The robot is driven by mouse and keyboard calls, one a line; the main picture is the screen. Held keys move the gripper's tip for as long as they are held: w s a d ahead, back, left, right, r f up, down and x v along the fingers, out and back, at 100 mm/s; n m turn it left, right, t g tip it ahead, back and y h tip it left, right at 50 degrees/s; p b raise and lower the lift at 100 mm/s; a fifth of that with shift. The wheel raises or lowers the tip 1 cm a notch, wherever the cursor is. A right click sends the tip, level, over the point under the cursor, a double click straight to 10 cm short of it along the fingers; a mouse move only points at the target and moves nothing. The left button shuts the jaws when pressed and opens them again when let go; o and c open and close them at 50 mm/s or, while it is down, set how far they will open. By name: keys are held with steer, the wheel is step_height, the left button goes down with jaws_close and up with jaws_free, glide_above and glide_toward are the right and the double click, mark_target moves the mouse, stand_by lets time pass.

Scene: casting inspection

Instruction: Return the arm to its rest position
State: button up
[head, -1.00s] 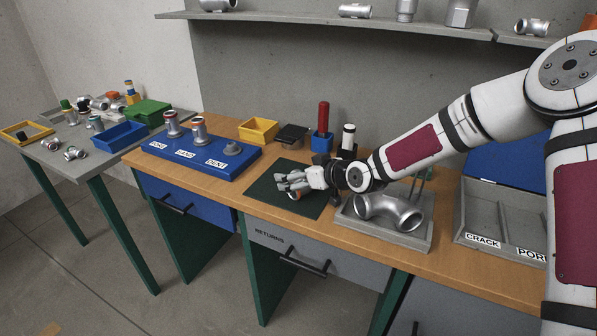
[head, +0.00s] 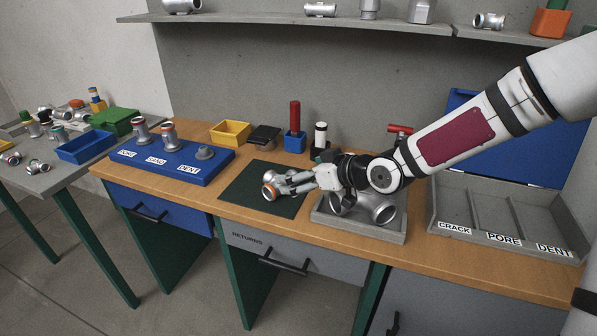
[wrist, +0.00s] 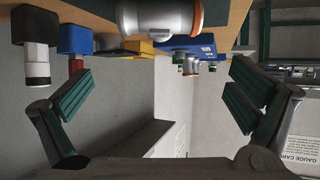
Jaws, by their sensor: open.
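My gripper (head: 284,183) is at the right part of the dark green mat (head: 240,196) on the wooden bench, with its fingers pointing left. In the wrist view my gripper (wrist: 160,92) is open, its two fingers wide apart with nothing between them. A silver pipe casting with an orange-red rim (head: 269,191) is on the mat near the fingertips. It also shows at the top of the wrist view (wrist: 155,17), apart from the fingers. My arm reaches in from the right, above the grey tray with a curved pipe casting (head: 377,207).
A lidded grey bin (head: 456,215) labelled CRACK, PORE and DENT stands at right. Behind my gripper are a black-and-white cylinder (head: 320,136) and a red-handled tool in a blue block (head: 295,142). A blue stand (head: 165,170) holds castings at left. A shelf (head: 300,20) runs above.

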steer(key=d+h, duration=0.1)
steer(key=s+d+h, duration=0.1)
steer(key=s+d+f+g+h, duration=0.1)
steer(key=d, duration=0.1)
steer(key=shift+s+f, duration=0.1)
steer(key=shift+s, duration=0.15)
steer(key=s+d+h, duration=0.1)
steer(key=d+r+h, duration=0.1)
steer(key=d, duration=0.1)
steer(key=s+d+m+h, duration=0.1)
steer(key=shift+s+d+r, duration=0.3)
steer(key=shift+d, duration=0.05)
steer(key=s+d+r+m+g+h, duration=0.1)
steer(key=s+d+r+m+h, duration=0.1)
steer(key=s+d+r, duration=0.3)
steer(key=s+d+r+m+h, duration=0.15)
steer(key=s+r, duration=0.25)
steer(key=s, duration=0.4)
steer(key=s+d+r+m+g+h, duration=0.1)
steer(key=s+d+r+m, duration=0.25)
steer(key=s, duration=0.25)
steer(key=s+f+m+g+y, duration=0.15)
steer(key=s+g, duration=0.25)
steer(key=s, duration=1.3)
step_height(320, 180, up, 13)
steer(key=t+p, duration=0.2)
steer(key=p, duration=1)
steer(key=shift+w+d+t, duration=0.15)
steer(key=shift+d+t, duration=0.05)
steer(key=shift+t, duration=0.1)
